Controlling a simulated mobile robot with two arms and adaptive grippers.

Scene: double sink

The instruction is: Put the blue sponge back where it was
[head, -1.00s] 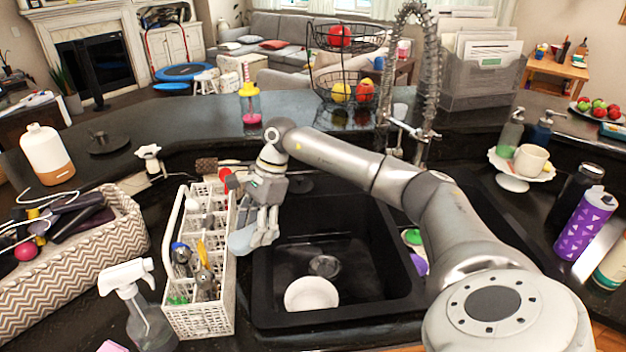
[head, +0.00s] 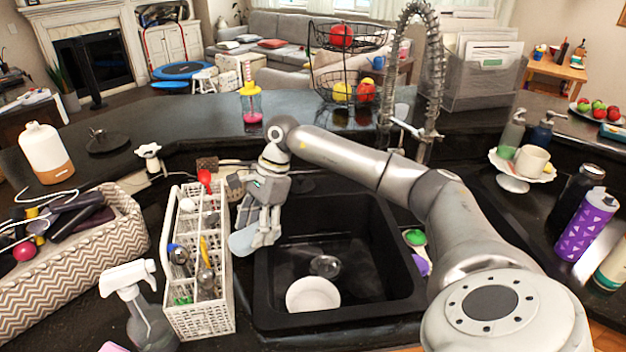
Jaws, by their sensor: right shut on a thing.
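The blue sponge (head: 241,243) is pale blue and held low in my right gripper (head: 256,240), at the left rim of the black sink (head: 340,222). The gripper points down, and its fingers are shut on the sponge and cover part of it. The sponge is close to the right side of the white cutlery basket (head: 208,322); I cannot tell whether they touch. My left gripper is not in view.
The basket holds utensils, including a red one (head: 205,178). A white bowl (head: 312,294) sits in the sink. A spray bottle (head: 145,310) stands left of the basket. My right arm spans the sink, with the faucet (head: 432,80) behind it.

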